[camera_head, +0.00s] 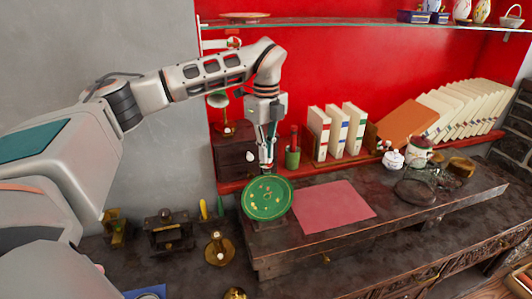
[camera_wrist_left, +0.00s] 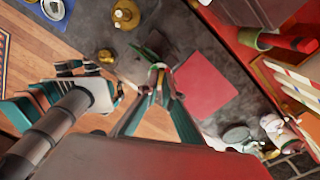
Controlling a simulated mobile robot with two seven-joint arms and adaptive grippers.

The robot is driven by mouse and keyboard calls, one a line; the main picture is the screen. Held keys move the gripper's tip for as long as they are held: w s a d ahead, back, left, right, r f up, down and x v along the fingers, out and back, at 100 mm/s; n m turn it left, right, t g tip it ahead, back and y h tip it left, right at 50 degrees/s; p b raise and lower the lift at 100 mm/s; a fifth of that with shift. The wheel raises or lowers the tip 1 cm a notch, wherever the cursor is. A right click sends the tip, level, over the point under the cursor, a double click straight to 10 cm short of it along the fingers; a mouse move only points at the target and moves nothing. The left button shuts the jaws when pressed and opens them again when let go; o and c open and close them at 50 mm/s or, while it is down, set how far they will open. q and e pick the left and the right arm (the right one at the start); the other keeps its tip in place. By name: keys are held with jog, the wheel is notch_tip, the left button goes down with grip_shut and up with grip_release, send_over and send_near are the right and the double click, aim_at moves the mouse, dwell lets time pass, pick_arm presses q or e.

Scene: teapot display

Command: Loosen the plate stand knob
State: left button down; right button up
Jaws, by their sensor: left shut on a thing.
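A round green plate (camera_head: 266,199) with a gold pattern stands tilted near the left end of the raised dark shelf. In the left wrist view the plate (camera_wrist_left: 146,50) shows nearly edge-on. My left gripper (camera_head: 267,166) comes down from above to the plate's top edge. In the left wrist view its fingertips (camera_wrist_left: 158,67) close together on a small part at the top of the stand, apparently the knob. The fingers hide most of the knob, and the plate hides the stand. My right gripper (camera_wrist_left: 118,92) appears at the left of the left wrist view, away from the plate; its opening is unclear.
A pink sheet (camera_head: 332,206) lies right of the plate. Behind stand a green cup (camera_head: 292,158) and white books (camera_head: 337,132). A brass candle holder (camera_head: 219,249) stands at lower left. A white jar (camera_head: 393,160) and a magnifying glass (camera_head: 414,191) are farther right.

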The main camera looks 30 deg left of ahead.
pick_arm(q)
jog(key=shift+n, duration=0.9)
jog(key=c, duration=2.2)
grip_release()
notch_tip(320, 180, up, 12)
